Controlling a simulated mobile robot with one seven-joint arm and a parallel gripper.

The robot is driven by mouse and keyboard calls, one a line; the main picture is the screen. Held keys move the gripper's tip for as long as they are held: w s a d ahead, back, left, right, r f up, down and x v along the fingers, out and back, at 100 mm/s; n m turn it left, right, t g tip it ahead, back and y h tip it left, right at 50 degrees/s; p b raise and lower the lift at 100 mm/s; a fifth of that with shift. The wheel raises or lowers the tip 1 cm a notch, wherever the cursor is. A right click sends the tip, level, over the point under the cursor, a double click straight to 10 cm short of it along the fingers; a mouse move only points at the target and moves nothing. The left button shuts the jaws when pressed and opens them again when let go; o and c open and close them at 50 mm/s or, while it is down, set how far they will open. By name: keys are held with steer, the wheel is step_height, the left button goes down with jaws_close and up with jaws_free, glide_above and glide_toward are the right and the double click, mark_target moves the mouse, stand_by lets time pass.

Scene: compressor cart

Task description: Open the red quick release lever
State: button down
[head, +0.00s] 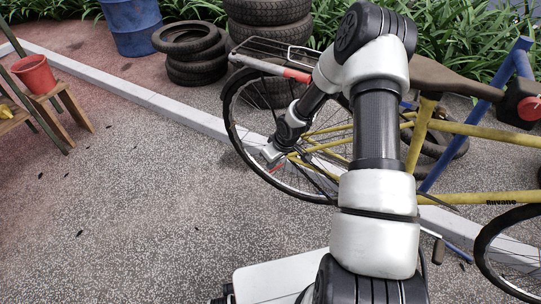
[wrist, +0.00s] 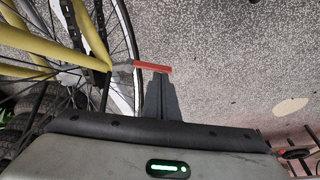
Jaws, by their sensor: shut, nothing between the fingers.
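The red quick release lever (wrist: 150,67) sticks out from the rear wheel hub of a yellow bicycle (wrist: 40,48) in the wrist view. It also shows as a small red piece (head: 276,169) beside the hub in the head view. My gripper (wrist: 163,77) is shut and empty, with its dark fingertips right at the outer end of the lever. I cannot tell whether they touch it. In the head view my gripper (head: 271,157) is low beside the rear wheel (head: 236,130). My arm hides part of the bicycle frame.
Stacked tyres (head: 270,12) and a blue barrel (head: 131,25) stand behind. A blue bar stand (head: 470,120) is at the right of the bicycle. A red bucket (head: 34,74) sits on a wooden stool at the left. The paved floor (head: 130,210) at left is open.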

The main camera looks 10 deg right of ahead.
steer(key=shift+s+d+n+y+p, duration=0.2)
steer(key=shift+s+n+y+p, duration=0.15)
steer(key=shift+n, duration=0.65)
steer(key=shift+d, duration=0.1)
steer(key=shift+w+d, duration=0.5)
steer(key=shift+w, duration=0.05)
steer(key=p+v, duration=0.3)
steer(key=v, duration=1.4)
steer(key=shift+w+r+p, duration=0.15)
steer(key=shift+r+p, duration=0.15)
steer(key=shift+p, duration=0.1)
